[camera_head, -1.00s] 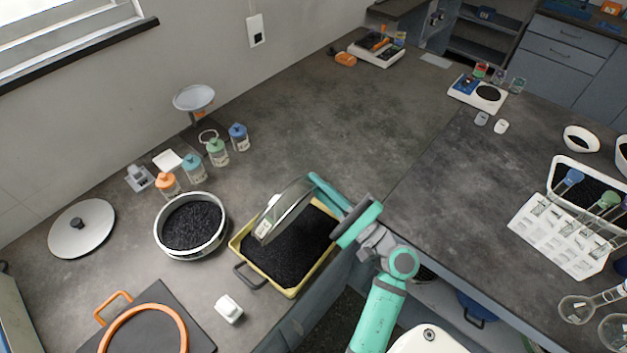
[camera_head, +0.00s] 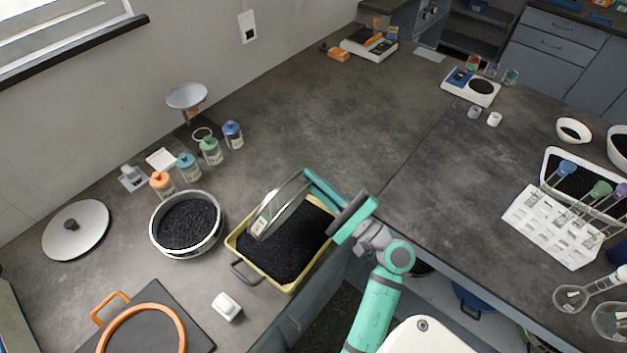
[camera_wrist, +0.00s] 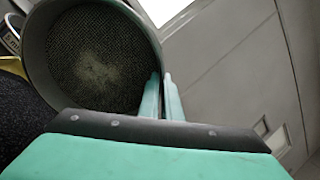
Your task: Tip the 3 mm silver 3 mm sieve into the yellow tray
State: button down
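The silver sieve (camera_head: 283,207) is held tilted steeply on its side above the left part of the yellow tray (camera_head: 289,288). My gripper (camera_head: 309,178) is shut on its rim. In the wrist view the gripper's fingers (camera_wrist: 162,98) pinch the rim of the sieve (camera_wrist: 95,55). Its mesh shows bare, with a pale dusty patch in the middle. The yellow tray holds a broad layer of black granules (camera_head: 290,245). A small label shows on the sieve's outer wall. Whether the sieve touches the tray or granules is unclear.
Another round sieve with black granules (camera_head: 187,224) stands left of the tray. A grey lid (camera_head: 76,229), several capped jars (camera_head: 210,151), a small white block (camera_head: 226,306) and an orange ring (camera_head: 142,330) are nearby. The bench behind the tray is clear.

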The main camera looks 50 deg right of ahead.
jog(key=w+g, duration=0.1)
jog(key=w+r+g, duration=0.1)
jog(key=w, duration=0.1)
jog(key=w+g, duration=0.1)
jog(key=shift+w+a+r, duration=0.25)
jog(key=shift+w+r, duration=0.05)
jog(key=shift+w+g, duration=0.5)
jog(key=shift+w+r, duration=0.1)
jog(key=shift+w, duration=0.2)
jog(key=shift+w+a+g+h, duration=0.15)
jog(key=shift+w+g, duration=1)
jog(key=shift+w, duration=0.25)
jog(key=shift+w+a+g+h, duration=0.1)
jog(key=shift+w+g+h, duration=0.05)
jog(key=shift+w+g, duration=1.15)
jog(key=shift+w, duration=0.1)
